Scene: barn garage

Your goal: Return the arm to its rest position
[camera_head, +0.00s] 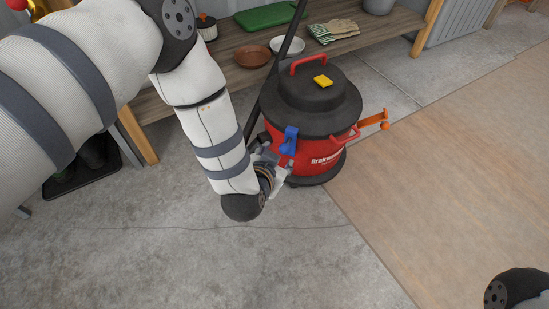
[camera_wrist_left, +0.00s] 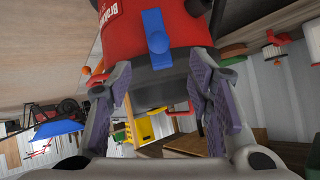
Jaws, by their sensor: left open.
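My left arm reaches in from the left of the head view and bends down beside a red and black vacuum (camera_head: 310,120). My left gripper (camera_head: 272,163) is at the vacuum's near left side, partly hidden by my own wrist. In the left wrist view, my left gripper (camera_wrist_left: 163,84) has its two purple-padded fingers spread apart with nothing held between them. The vacuum also shows there, upside down (camera_wrist_left: 185,30). A blue latch (camera_head: 290,140) is on the vacuum's side close to the fingers; it also shows in the wrist view (camera_wrist_left: 156,38). My right gripper is outside the frames.
A wooden bench (camera_head: 235,45) behind holds a brown bowl (camera_head: 253,56), a white bowl (camera_head: 288,47), striped gloves (camera_head: 333,31) and a green board (camera_head: 268,16). An orange handle (camera_head: 374,120) sticks out right of the vacuum. The concrete floor in front is clear.

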